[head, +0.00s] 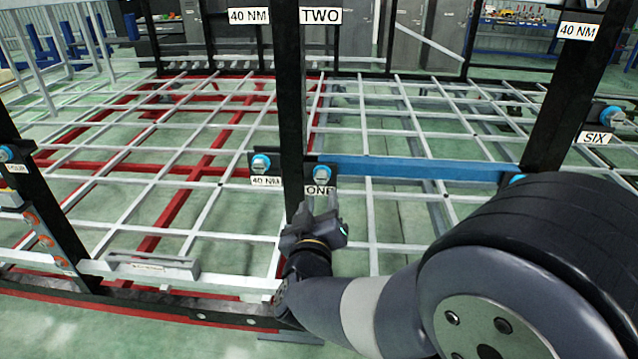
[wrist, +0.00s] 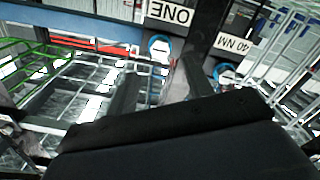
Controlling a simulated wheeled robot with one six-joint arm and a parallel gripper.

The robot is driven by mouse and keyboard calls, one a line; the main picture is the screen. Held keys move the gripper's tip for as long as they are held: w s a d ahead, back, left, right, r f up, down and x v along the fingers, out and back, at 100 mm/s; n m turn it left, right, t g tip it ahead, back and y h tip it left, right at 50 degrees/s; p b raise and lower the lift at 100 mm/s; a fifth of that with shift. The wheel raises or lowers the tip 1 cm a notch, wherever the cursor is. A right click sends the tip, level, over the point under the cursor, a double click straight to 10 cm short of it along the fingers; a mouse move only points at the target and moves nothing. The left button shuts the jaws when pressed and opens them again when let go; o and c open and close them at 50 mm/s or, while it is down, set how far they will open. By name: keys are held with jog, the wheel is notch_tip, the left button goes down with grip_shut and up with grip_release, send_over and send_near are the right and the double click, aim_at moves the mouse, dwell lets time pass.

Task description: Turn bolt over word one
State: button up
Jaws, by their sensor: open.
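The bolt over the word ONE (head: 321,173) has a blue ring and a light head. It sits on a black plate on the dark upright post, above the ONE label (head: 319,191). In the wrist view, which is upside down, the same bolt (wrist: 158,46) shows near the ONE label (wrist: 170,13). My gripper (head: 322,205) is just below the label in the head view. In the wrist view my gripper (wrist: 157,76) has two dark fingers spread apart with nothing between them. The bolt appears beyond the fingertips, apart from them.
A similar bolt (head: 260,164) over a 40 NM label sits just left of the post (head: 291,110). A blue beam (head: 420,168) runs right from the bolt. Bolts over SIX (head: 611,115) and FOUR (head: 6,153) stand at the sides. A grey grid frame (head: 400,100) fills the back.

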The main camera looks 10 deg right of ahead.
aim_at(321, 180)
jog(key=x, duration=0.8)
jog(key=shift+w+f, duration=0.1)
jog(key=shift+w, duration=0.1)
jog(key=shift+c, duration=0.6)
jog(key=c, duration=0.9)
jog(key=shift+f+m, duration=0.1)
jog(key=shift+m, duration=0.2)
